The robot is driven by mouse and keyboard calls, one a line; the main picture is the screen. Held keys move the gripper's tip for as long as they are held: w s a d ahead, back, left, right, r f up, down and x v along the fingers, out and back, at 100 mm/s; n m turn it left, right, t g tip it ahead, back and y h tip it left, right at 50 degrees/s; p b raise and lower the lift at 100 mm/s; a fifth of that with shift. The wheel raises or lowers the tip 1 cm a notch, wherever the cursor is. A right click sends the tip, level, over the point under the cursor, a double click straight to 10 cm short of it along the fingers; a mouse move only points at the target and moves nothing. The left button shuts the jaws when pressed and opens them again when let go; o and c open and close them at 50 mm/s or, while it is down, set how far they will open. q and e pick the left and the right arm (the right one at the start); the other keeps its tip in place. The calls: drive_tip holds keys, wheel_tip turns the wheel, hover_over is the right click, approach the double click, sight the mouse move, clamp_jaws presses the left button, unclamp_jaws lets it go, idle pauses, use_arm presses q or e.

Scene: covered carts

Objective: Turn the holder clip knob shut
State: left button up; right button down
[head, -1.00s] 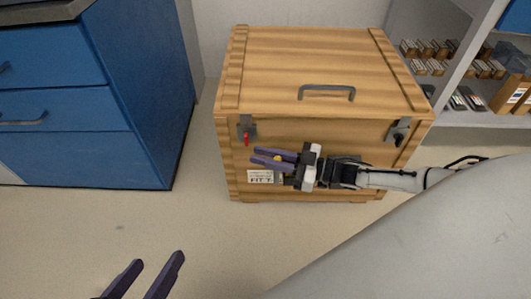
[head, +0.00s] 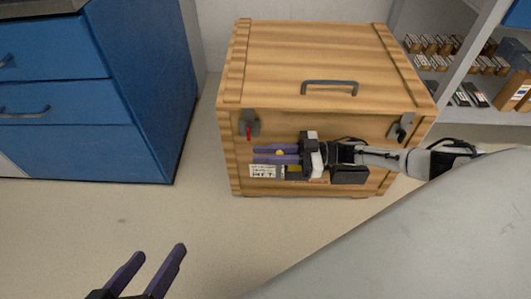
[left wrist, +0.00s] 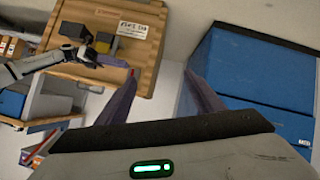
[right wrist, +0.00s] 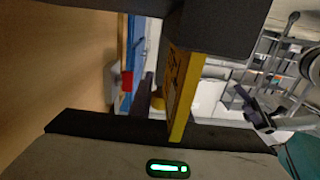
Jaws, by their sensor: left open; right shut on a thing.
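A wooden crate (head: 330,185) stands on the floor. A small yellow-orange knob (head: 279,153) shows between the purple fingers of my right gripper (head: 276,154), at the crate's front face. The gripper is shut on it, its fingers pointing left. In the right wrist view the yellow knob (right wrist: 158,99) is partly hidden beside a yellow plate (right wrist: 186,90) and a dark block (right wrist: 215,25). The holder's yellow part (head: 294,172) shows just below the fingers; the rest is mostly hidden. My left gripper (head: 159,254) is open and empty over the floor, away from the crate.
The crate has a red-tipped latch (head: 249,127) at left, a dark latch (head: 401,128) at right and a handle (head: 329,84) on top. A white label (head: 262,171) sits below the fingers. A blue cabinet (head: 140,90) stands left, shelves (head: 470,115) right. Floor in front is clear.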

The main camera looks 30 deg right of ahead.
drive_tip(key=c, duration=1.7)
unclamp_jaws()
use_arm(q)
drive_tip(key=shift+r, duration=0.1)
use_arm(e)
drive_tip(key=shift+o, duration=0.2)
drive_tip(key=shift+r, duration=0.15)
use_arm(q)
drive_tip(key=shift+s+a+f+g+y+p, duration=0.15)
drive_tip(key=shift+a+f+g+y+p, duration=0.3)
drive_tip(key=shift+f+p, duration=0.45)
drive_tip(key=shift+s+a+f+g+y+p, duration=0.15)
drive_tip(key=shift+a+f+g+y+p, duration=0.2)
drive_tip(key=shift+a+f+p, duration=0.5)
drive_tip(key=shift+s+a+f+g+y+p, duration=0.15)
drive_tip(key=shift+a+f+g+y+p, duration=0.3)
drive_tip(key=shift+p, duration=0.75)
use_arm(e)
wheel_tip(320, 180, up, 10)
use_arm(q)
drive_tip(key=shift+d+f, duration=0.1)
drive_tip(key=shift+f, duration=0.05)
